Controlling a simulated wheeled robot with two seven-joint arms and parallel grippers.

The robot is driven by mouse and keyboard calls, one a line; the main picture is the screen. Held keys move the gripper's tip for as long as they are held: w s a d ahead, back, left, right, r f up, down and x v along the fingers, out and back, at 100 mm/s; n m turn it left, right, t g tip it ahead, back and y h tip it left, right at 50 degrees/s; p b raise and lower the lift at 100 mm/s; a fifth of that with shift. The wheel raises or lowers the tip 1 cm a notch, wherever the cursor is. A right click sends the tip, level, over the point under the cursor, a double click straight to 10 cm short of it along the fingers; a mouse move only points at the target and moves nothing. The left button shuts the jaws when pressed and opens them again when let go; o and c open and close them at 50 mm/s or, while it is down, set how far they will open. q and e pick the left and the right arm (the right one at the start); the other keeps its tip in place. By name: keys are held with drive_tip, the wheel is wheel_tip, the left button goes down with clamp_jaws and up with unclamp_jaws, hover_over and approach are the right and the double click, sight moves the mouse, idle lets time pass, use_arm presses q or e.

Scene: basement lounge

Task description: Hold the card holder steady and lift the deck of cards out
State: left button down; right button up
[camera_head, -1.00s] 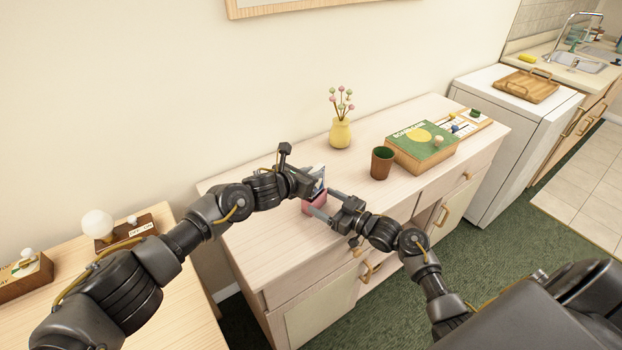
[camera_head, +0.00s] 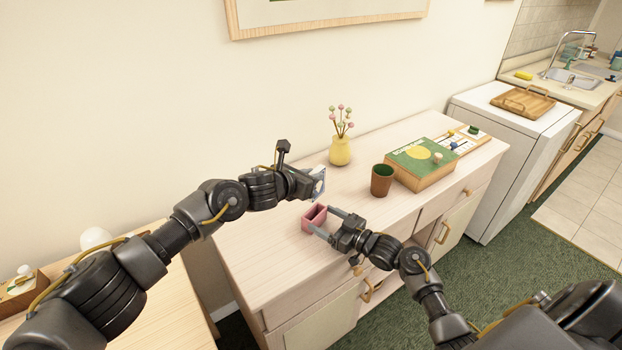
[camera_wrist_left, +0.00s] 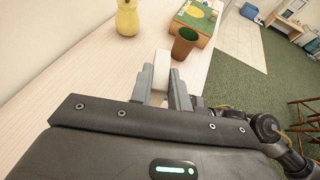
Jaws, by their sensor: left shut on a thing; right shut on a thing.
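The pink card holder (camera_head: 313,218) stands on the light wooden cabinet near its front edge, with its open top showing. My right gripper (camera_head: 325,222) is shut on the card holder, one finger on each side of it. The deck of cards (camera_head: 319,184), white and blue, is held in my left gripper (camera_head: 314,186), above and apart from the holder. In the left wrist view the deck (camera_wrist_left: 162,70) shows as a white block between the two fingers of my left gripper (camera_wrist_left: 163,88). The holder is not visible in that view.
A brown cup (camera_head: 381,180), a green board game box (camera_head: 420,165) and a yellow vase (camera_head: 340,150) stand farther right and back on the cabinet top (camera_head: 260,245). The cabinet top left of the holder is clear.

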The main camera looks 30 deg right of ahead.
drive_tip(key=o, duration=1)
drive_tip(key=shift+o, duration=0.2)
drive_tip(key=v, duration=1.2)
drive_tip(key=shift+s+f, duration=0.1)
drive_tip(key=shift+s, duration=0.05)
